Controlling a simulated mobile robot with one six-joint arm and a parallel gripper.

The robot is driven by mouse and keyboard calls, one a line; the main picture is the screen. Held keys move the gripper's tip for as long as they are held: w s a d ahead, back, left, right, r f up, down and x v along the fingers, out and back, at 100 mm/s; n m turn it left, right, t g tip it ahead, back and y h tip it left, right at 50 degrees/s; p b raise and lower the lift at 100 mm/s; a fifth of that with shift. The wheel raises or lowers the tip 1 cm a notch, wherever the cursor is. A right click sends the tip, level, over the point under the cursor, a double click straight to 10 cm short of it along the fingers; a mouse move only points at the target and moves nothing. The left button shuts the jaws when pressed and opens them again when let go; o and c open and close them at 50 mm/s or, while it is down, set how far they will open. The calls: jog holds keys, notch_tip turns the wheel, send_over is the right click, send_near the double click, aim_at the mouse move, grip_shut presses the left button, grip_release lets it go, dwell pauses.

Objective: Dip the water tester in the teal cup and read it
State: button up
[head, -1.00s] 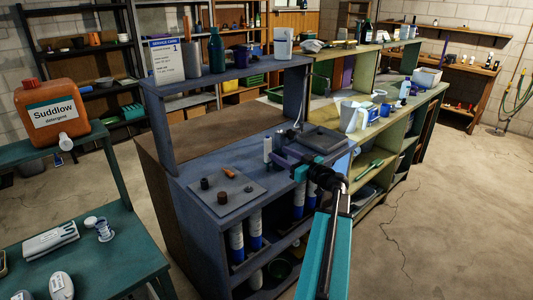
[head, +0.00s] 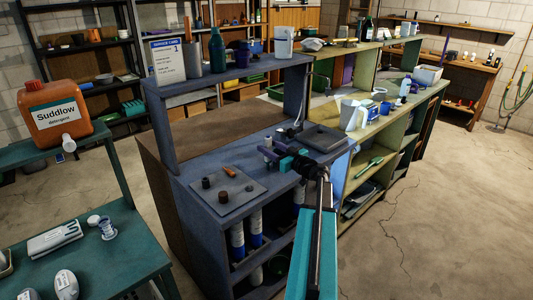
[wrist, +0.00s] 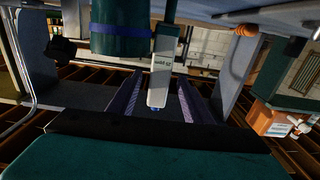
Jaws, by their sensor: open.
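The water tester (wrist: 161,72) is a white stick with dark lettering and a narrower grey end. In the wrist view, which appears upside down, it shows between the two dark purple fingers of my gripper (wrist: 158,98). The fingers are open, with a gap on both sides of it. The teal cup (wrist: 122,18) has a blue band and stands close beside the tester, partly cut off by the frame edge. In the head view my gripper (head: 270,150) is low over the blue-grey counter (head: 262,185), pointing left. I cannot make out the teal cup there.
A grey plate (head: 222,202) with small dark caps and an orange piece lies left of my gripper. A raised shelf (head: 230,78) holds a card and containers. An orange detergent jug (head: 55,112) is at far left.

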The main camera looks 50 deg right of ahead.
jog(key=shift+w+d+r+p, duration=0.1)
jog(key=shift+w+d+p, duration=0.1)
jog(key=shift+w+p, duration=1.1)
jog(key=shift+w, duration=1.3)
grip_shut()
jog(key=s+r+b, duration=0.2)
jog(key=s+b, duration=0.1)
jog(key=s, duration=0.5)
jog(key=s+r+b, duration=0.2)
jog(key=s+b, duration=0.1)
jog(key=s, duration=0.5)
jog(key=shift+a+r+b, duration=0.3)
jog(key=shift+a+r, duration=0.05)
jog(key=shift+r, duration=0.05)
